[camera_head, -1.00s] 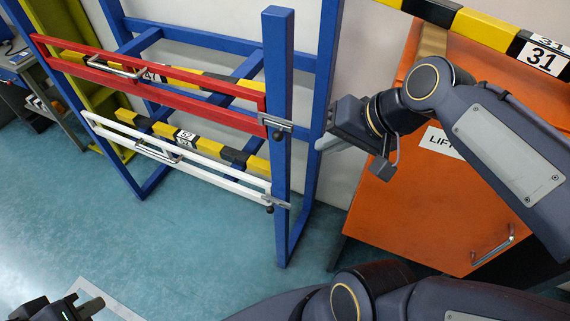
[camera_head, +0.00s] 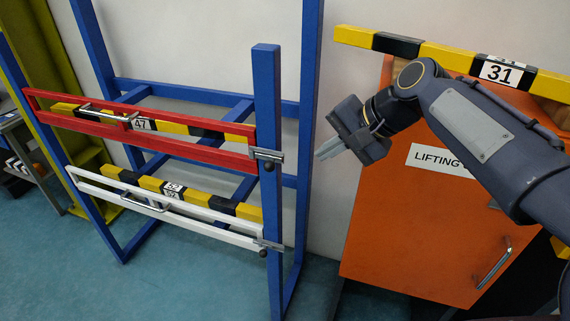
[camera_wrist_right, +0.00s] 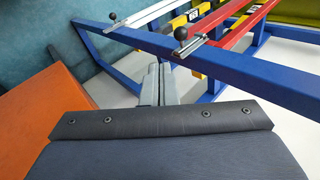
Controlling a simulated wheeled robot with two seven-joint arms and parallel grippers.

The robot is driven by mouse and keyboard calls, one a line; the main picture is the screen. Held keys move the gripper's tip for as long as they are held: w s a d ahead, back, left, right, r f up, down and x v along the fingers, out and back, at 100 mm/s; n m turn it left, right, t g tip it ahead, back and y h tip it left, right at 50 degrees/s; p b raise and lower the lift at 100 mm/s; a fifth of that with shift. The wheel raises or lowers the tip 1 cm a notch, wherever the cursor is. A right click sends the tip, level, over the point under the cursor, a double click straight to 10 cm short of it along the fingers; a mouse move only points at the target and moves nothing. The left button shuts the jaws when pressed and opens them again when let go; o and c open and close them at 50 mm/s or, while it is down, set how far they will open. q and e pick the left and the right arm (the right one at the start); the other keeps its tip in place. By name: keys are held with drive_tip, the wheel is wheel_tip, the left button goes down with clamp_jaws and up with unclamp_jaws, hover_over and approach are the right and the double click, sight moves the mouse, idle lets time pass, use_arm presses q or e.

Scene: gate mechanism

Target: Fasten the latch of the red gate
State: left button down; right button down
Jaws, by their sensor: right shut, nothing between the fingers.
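The red gate (camera_head: 190,142) is the upper bar frame on the blue rack, with a metal handle (camera_head: 105,113). Its latch (camera_head: 267,155) is a small metal bolt with a dark knob at the blue post (camera_head: 267,90). In the right wrist view the red gate's latch (camera_wrist_right: 205,46) shows a black ball knob and a metal bar beside the blue post. My right gripper (camera_head: 322,152) is shut and empty, to the right of the latch and apart from it. Its fingers (camera_wrist_right: 158,85) also show in the right wrist view. My left gripper is out of view.
A white gate (camera_head: 215,225) with its own latch (camera_head: 268,246) hangs below the red one. An orange cabinet (camera_head: 420,220) stands at the right, under a yellow-black beam (camera_head: 440,53). Yellow-black beams lie behind the gates. The floor in front of the rack looks clear.

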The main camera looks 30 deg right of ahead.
sight(269, 164)
drive_tip(key=w+a+r+x, duration=0.1)
drive_tip(key=x, duration=1)
drive_tip(key=shift+w+p, duration=0.35)
drive_tip(key=shift+w, duration=0.2)
drive_tip(key=shift+a, duration=0.1)
drive_tip(key=shift+w+a+r, duration=0.1)
drive_tip(key=shift+w+a, duration=0.05)
drive_tip(key=w+a+p, duration=0.2)
drive_tip(key=shift+w+a, duration=0.15)
drive_tip(key=shift+w, duration=0.2)
drive_tip(key=shift+s, duration=0.1)
